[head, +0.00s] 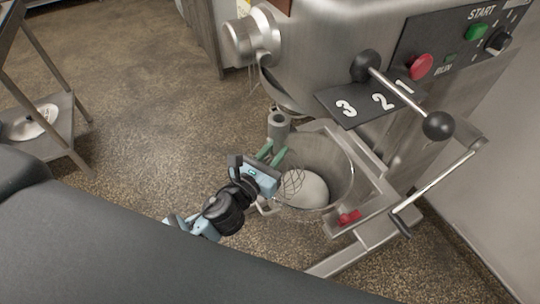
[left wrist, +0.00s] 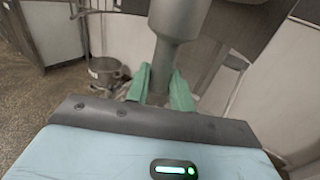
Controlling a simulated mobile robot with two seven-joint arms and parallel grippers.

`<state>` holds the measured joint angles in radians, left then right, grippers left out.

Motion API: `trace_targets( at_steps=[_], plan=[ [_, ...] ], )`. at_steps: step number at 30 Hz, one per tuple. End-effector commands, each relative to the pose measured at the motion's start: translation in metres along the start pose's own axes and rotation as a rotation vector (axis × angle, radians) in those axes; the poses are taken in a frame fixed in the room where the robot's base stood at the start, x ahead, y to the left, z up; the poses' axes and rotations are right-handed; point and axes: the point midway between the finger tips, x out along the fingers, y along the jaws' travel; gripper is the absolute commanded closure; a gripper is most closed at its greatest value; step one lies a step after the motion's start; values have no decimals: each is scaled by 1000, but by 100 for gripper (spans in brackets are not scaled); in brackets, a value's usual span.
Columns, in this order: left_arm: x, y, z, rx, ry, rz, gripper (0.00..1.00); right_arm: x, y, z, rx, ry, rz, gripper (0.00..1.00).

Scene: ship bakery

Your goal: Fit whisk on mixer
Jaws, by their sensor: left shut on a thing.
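The mixer (head: 320,35) is a large steel machine filling the upper right of the head view. Its underside is above the steel bowl (head: 343,170), which has something pale in it. My left gripper (head: 272,153) is shut on the whisk's grey shank (head: 278,124). The shank points up beneath the mixer's head, and the wire cage (head: 292,184) hangs at the bowl's left side. In the left wrist view the green fingertips (left wrist: 160,90) clasp the shank (left wrist: 178,22). I cannot tell whether the shank touches the mixer. My right gripper is out of view.
A lever with black knobs (head: 438,126) juts out by the speed plate (head: 340,104). A crank handle (head: 437,187) and a red clamp (head: 348,217) are near the bowl. A metal rack (head: 62,125) stands at left. The floor between is clear.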

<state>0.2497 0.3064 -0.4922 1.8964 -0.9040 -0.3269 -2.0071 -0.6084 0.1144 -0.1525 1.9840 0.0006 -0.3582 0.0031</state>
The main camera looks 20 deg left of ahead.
Motion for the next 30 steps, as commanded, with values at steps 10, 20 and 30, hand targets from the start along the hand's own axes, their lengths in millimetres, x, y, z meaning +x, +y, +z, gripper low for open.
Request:
trace_targets(
  at_steps=[10,20,30],
  plan=[
    [24,0,2,-1,-4,0,100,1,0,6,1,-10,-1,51],
    [46,0,2,-1,-3,-1,100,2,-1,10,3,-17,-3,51],
    [68,0,1,0,-3,0,100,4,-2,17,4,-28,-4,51]
  ],
)
